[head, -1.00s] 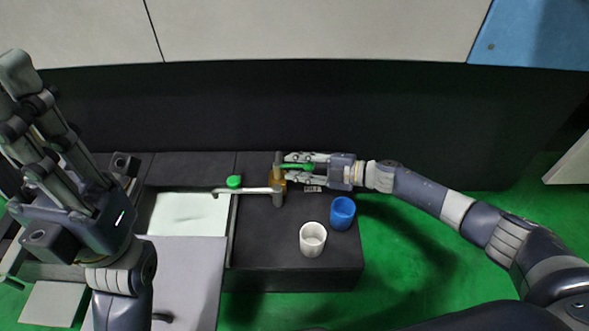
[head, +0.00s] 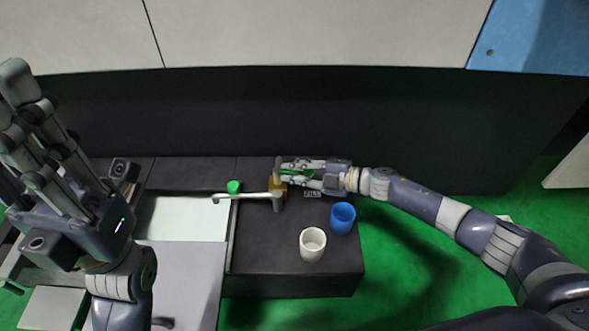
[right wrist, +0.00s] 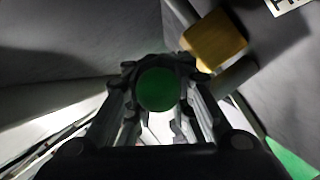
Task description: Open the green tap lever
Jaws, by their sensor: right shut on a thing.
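The tap stands at the back of the dark counter, with a grey spout (head: 245,196) pointing left and a yellow-brown body (head: 277,186). My left gripper (head: 25,110) is raised at the left, open and empty.
A white cup (head: 312,244) and a blue cup (head: 342,217) stand on the counter in front of my right gripper. A green round object (head: 233,186) is behind the spout. A pale basin (head: 185,220) lies left. A dark wall rises behind.

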